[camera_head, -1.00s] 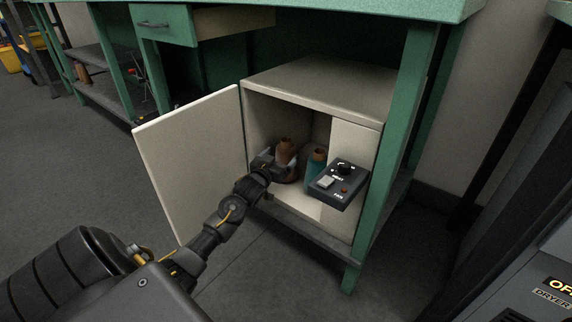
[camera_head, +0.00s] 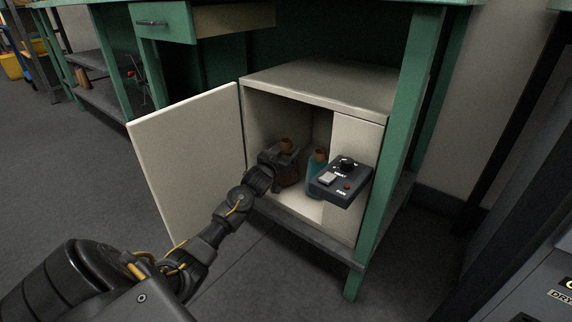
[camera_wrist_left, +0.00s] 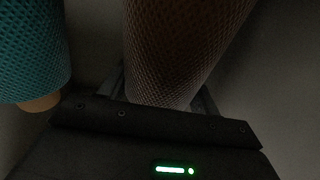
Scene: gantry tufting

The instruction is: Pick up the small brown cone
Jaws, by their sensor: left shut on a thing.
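The small brown cone (camera_head: 287,146) stands inside the open cabinet. Its tip shows above my left gripper (camera_head: 284,159) and a dark brown part shows below. My left gripper reaches in past the cabinet door and is shut on this cone. In the left wrist view the mesh-wrapped brown cone (camera_wrist_left: 180,50) lies between the two fingers. My right gripper is not in view.
A teal cone (camera_head: 316,177) stands close to the right; it also shows in the left wrist view (camera_wrist_left: 32,50). A dark control box (camera_head: 341,182) is at the cabinet's right front. The cabinet door (camera_head: 188,160) stands open at left. A green table leg (camera_head: 385,175) is at right.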

